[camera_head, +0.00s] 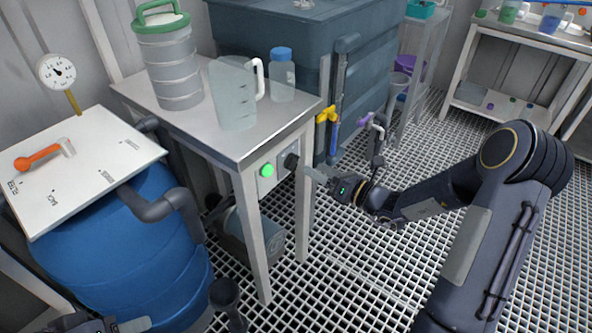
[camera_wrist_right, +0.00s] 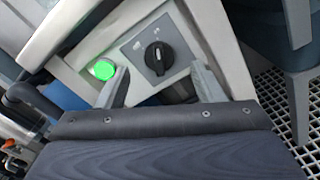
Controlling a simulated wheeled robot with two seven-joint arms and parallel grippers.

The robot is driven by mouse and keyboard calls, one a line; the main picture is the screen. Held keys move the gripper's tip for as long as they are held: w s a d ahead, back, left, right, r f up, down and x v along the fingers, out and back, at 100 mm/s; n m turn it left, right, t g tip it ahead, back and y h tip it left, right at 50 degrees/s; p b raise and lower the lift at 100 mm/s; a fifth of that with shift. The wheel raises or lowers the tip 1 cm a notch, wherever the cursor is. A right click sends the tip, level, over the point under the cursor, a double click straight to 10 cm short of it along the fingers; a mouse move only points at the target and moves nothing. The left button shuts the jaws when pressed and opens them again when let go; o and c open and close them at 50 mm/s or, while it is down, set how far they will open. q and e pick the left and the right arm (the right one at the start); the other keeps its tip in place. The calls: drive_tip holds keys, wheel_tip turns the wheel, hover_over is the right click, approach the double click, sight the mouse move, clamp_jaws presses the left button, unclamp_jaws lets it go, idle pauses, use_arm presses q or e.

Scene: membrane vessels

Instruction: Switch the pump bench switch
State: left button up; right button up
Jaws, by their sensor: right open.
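The pump bench switch is a black rotary knob (camera_wrist_right: 158,58) on a grey plate (camera_wrist_right: 133,47) under the bench top.
The bench (camera_head: 240,153) carries a green-lidded container (camera_head: 168,62), a clear jug (camera_head: 233,95) and a blue-capped bottle (camera_head: 282,78). A blue barrel (camera_head: 130,255) with a white board (camera_head: 80,165) stands left. A pump (camera_head: 250,240) sits underneath. Open grating floor (camera_head: 345,220) lies right of the bench.

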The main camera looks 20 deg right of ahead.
sight(298, 161)
drive_tip(key=b+x, duration=0.1)
drive_tip(key=x, duration=0.5)
drive_tip(key=shift+w+a, duration=0.1)
drive_tip(key=shift+a, duration=0.1)
drive_tip(key=shift+c, duration=0.2)
drive_tip(key=c, duration=0.9)
